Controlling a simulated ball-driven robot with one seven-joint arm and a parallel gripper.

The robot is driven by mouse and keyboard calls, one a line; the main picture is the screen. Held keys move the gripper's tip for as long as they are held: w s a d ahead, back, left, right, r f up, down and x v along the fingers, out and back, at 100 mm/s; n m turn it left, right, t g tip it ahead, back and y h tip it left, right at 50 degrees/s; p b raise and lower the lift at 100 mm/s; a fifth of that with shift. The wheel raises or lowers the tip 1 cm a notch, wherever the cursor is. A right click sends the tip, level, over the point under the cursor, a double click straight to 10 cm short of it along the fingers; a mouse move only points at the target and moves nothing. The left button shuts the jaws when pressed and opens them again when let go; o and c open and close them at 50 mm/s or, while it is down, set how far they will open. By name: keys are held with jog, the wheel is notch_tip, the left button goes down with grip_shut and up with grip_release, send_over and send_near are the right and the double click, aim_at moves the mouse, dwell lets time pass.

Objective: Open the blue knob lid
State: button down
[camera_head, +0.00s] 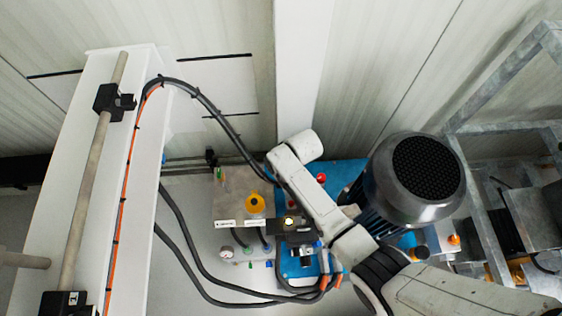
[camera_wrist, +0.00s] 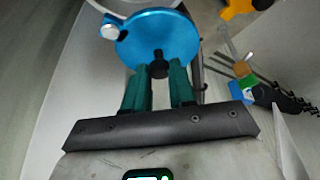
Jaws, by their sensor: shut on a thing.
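The blue lid (camera_wrist: 165,38) is a round disc near the top of the wrist view, with a silver round fitting (camera_wrist: 110,30) at its left edge. A small black knob (camera_wrist: 157,58) sits at its lower edge. My gripper (camera_wrist: 159,74) has its green fingers on either side of this knob and is shut on it. Part of a pale round rim shows behind the lid's upper edge, cut off by the frame. In the head view my gripper (camera_head: 295,240) is low in the middle, beside the equipment. I cannot make out the lid there.
A large grey motor (camera_head: 415,180) stands right of my arm. A metal box with a yellow round part (camera_head: 255,203) is to the left. Black hoses (camera_head: 200,265) loop around the gripper area. A metal frame (camera_head: 490,200) stands at the right, a white beam (camera_head: 105,150) at the left.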

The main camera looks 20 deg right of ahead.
dwell(0.4)
jog(key=c, duration=0.9)
grip_release()
jog(key=shift+c, duration=0.2)
jog(key=p+v, duration=0.1)
jog(key=v, duration=0.9)
jog(key=shift+r, duration=0.35)
jog(key=shift+s, duration=0.1)
jog(key=s+d+r+m+g, duration=0.1)
jog(key=s+d+r, duration=0.1)
jog(key=s, duration=0.6)
jog(key=s+d+r+m+g+h, duration=0.1)
jog(key=s+d, duration=0.3)
jog(key=s, duration=0.5)
jog(key=s+d+r+m+g+h, duration=0.1)
jog(key=s+d+r+m, duration=0.1)
jog(key=s, duration=0.7)
jog(key=shift+s+d+r+m, duration=0.2)
jog(key=shift+d+r+m, duration=0.2)
jog(key=shift+d+r, duration=0.4)
